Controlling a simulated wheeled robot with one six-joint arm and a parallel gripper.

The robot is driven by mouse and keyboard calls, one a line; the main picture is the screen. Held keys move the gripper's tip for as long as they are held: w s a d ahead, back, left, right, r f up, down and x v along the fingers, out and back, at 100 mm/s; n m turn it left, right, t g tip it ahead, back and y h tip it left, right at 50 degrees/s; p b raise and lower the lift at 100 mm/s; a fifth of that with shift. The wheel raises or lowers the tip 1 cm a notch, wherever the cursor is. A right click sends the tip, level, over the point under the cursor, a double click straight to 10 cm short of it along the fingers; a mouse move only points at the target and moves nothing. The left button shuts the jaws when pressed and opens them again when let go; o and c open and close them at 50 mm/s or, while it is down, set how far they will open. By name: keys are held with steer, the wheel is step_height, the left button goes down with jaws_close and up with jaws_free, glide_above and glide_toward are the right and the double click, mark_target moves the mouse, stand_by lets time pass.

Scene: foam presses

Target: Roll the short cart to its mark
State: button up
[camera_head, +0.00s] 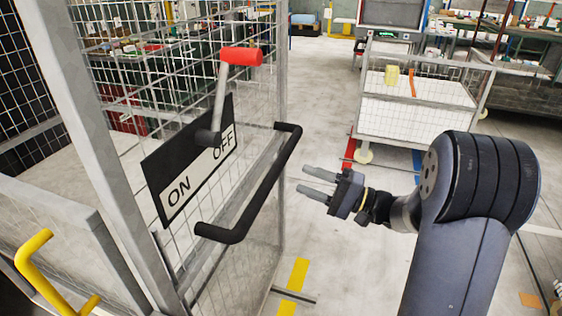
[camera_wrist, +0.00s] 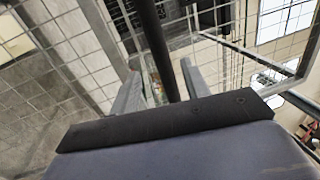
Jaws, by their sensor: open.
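A wheeled cart (camera_head: 415,117) with white lower panels, mesh upper sides and light casters stands at the upper right in the head view. I cannot tell if it is the short cart. Floor strips near it are red (camera_head: 349,153) and blue (camera_head: 417,162); a yellow strip (camera_head: 293,282) lies nearer. I cannot tell which is the mark. My gripper (camera_head: 300,180) is open and empty, its fingers pointing left towards a black bar handle (camera_head: 262,190) on a mesh panel. In the wrist view this dark bar (camera_wrist: 155,45) shows between the fingers (camera_wrist: 160,85), seemingly beyond the tips.
The mesh panel carries an ON/OFF plate (camera_head: 185,168) and a red-tipped lever (camera_head: 240,57). A yellow handle (camera_head: 38,262) is at lower left. A yellow piece (camera_head: 392,76) and an orange piece (camera_head: 412,83) are at the cart. Open floor lies between panel and cart.

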mark_target(276, 169)
steer(key=p+x, duration=0.1)
steer(key=x, duration=0.7)
steer(key=shift+w+a, duration=0.15)
steer(key=shift+a, duration=0.2)
steer(key=shift+c, duration=0.2)
jaws_close()
